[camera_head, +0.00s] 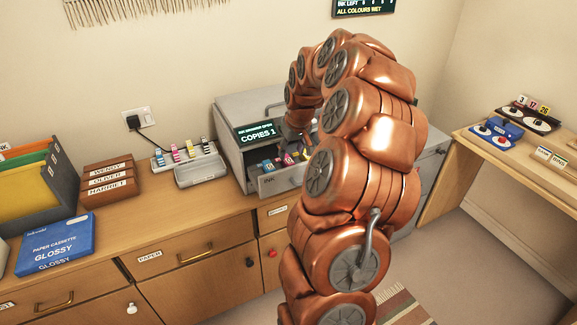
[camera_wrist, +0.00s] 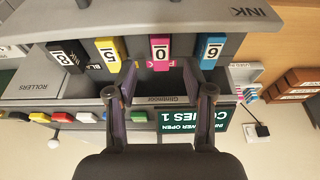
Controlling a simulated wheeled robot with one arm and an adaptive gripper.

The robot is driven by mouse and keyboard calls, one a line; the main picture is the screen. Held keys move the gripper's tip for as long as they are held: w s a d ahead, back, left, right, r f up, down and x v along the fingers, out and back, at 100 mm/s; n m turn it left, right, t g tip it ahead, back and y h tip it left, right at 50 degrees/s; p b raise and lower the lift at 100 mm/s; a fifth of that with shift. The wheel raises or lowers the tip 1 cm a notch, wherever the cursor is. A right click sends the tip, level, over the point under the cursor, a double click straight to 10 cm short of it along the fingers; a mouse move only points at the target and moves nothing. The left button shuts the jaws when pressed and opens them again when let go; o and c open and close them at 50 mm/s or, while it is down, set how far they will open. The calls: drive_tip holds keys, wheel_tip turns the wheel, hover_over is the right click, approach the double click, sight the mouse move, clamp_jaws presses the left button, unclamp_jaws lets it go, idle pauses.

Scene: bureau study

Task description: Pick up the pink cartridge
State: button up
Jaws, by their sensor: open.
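The pink cartridge (camera_wrist: 160,48), with a 0-like mark on its white label, stands in the open ink drawer (camera_wrist: 200,22) between a yellow cartridge (camera_wrist: 108,50) and a blue one (camera_wrist: 210,48). In the head view the drawer (camera_head: 285,180) is pulled out of the grey printer, and my arm partly covers it. My gripper (camera_wrist: 168,78) is open and empty. In the wrist view its two fingers straddle the pink cartridge's column, their tips near the cartridge's lower end. I cannot tell whether they touch anything.
A black cartridge (camera_wrist: 68,55) is beside the yellow one. The printer's screen (camera_head: 256,135) reads COPIES 1. A rack of coloured cartridges (camera_head: 185,155) stands left of the printer.

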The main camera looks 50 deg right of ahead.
sight(289, 159)
drive_tip(key=shift+p+x, duration=0.8)
drive_tip(key=shift+x, duration=1.4)
drive_tip(key=shift+w, duration=0.15)
drive_tip(key=shift+c, duration=0.3)
drive_tip(key=shift+r, duration=0.1)
clamp_jaws()
